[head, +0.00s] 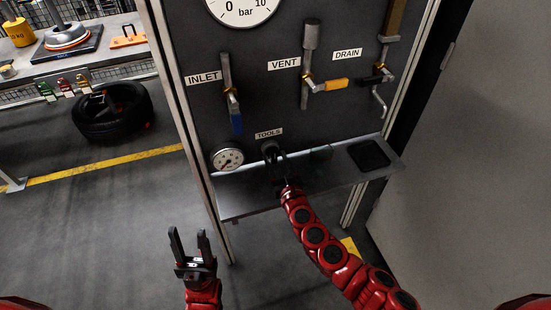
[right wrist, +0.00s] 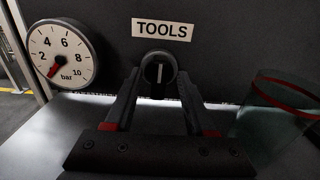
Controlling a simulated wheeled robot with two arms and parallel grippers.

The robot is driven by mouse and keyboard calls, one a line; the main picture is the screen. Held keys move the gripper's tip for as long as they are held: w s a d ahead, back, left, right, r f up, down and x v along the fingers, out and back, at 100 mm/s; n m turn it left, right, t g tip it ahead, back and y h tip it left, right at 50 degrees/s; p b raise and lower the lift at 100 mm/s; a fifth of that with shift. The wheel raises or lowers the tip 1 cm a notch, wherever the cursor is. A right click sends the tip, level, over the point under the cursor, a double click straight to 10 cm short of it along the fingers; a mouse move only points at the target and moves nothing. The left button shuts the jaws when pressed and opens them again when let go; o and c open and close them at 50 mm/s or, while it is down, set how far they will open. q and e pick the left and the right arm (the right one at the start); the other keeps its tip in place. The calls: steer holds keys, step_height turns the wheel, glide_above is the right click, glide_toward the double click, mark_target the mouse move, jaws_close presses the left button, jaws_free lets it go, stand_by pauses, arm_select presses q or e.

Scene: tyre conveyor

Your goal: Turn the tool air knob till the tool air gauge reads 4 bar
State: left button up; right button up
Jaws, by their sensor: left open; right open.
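The tool air knob (right wrist: 158,68) is a round black knob with a white mark, under the TOOLS label (right wrist: 162,30); the mark stands about upright. In the head view the knob (head: 269,147) is partly behind my right gripper (head: 281,160). In the right wrist view my right gripper (right wrist: 158,88) is open, with a finger on each side just below the knob; contact cannot be told. The tool air gauge (right wrist: 62,52) is left of the knob, its red needle pointing lower left, near zero. It also shows in the head view (head: 227,157). My left gripper (head: 190,243) is open and empty above the floor.
A grey shelf (head: 243,203) lies under the panel. A clear greenish container with a red band (right wrist: 270,112) stands right of the knob. A black pad (head: 369,155) lies further right.

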steer(key=shift+w+a, duration=0.2)
steer(key=shift+w, duration=0.1)
jaws_close()
stand_by(0.5)
